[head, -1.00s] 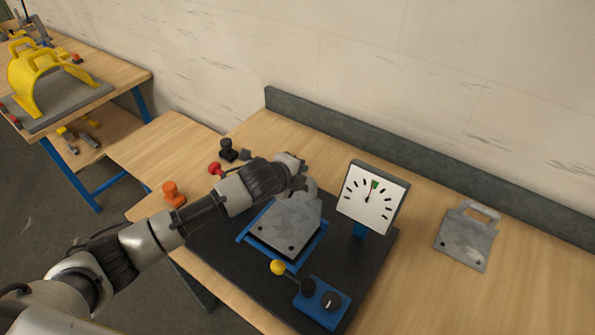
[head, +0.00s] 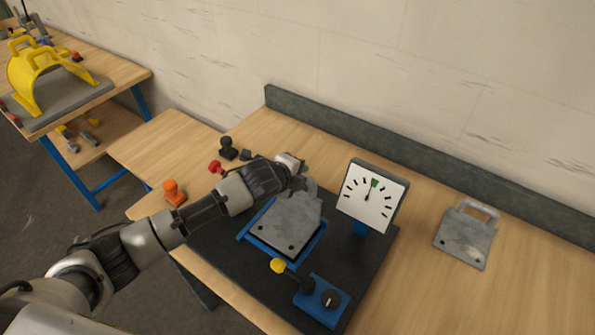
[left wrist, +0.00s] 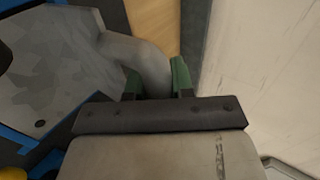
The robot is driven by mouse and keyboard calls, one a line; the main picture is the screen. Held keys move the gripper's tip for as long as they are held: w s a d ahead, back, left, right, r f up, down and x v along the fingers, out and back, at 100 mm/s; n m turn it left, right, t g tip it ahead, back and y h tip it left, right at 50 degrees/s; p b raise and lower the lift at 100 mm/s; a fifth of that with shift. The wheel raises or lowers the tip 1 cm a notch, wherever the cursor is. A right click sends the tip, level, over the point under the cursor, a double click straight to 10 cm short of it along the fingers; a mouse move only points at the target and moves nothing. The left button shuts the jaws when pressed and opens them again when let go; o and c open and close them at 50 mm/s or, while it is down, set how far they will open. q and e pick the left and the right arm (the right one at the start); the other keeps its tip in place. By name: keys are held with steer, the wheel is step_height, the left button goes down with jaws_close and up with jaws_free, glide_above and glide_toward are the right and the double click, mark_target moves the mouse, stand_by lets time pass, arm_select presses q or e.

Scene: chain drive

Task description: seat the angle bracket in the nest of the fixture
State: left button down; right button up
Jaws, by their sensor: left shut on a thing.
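The angle bracket (head: 290,224) is a grey metal plate with two dark holes. In the head view it lies over the blue nest (head: 317,252) of the fixture, on a black base plate (head: 214,247). My left gripper (head: 304,184) is at its far edge. In the left wrist view the green-tipped fingers of my left gripper (left wrist: 159,82) are shut on a curved grey part of the bracket (left wrist: 60,75). Blue nest edges show beside the plate there. Whether the bracket lies fully down in the nest, I cannot tell. My right gripper is not in view.
A dial gauge (head: 372,194) stands right of the nest. A blue block with a black knob (head: 329,297) and a yellow-ball lever (head: 278,265) are in front. Another grey handled plate (head: 465,236) lies at right. Red, black and orange stamp-like pieces (head: 174,192) stand at left.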

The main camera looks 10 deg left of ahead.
arm_select(q)
steer(key=shift+f+b, duration=0.4)
steer(key=shift+f, duration=0.2)
steer(key=c, duration=0.9)
jaws_free()
steer(key=shift+s, duration=0.1)
steer(key=b+v, duration=0.2)
steer(key=v, duration=0.8)
steer(key=shift+s+a+r, duration=0.15)
steer(key=shift+s, duration=0.2)
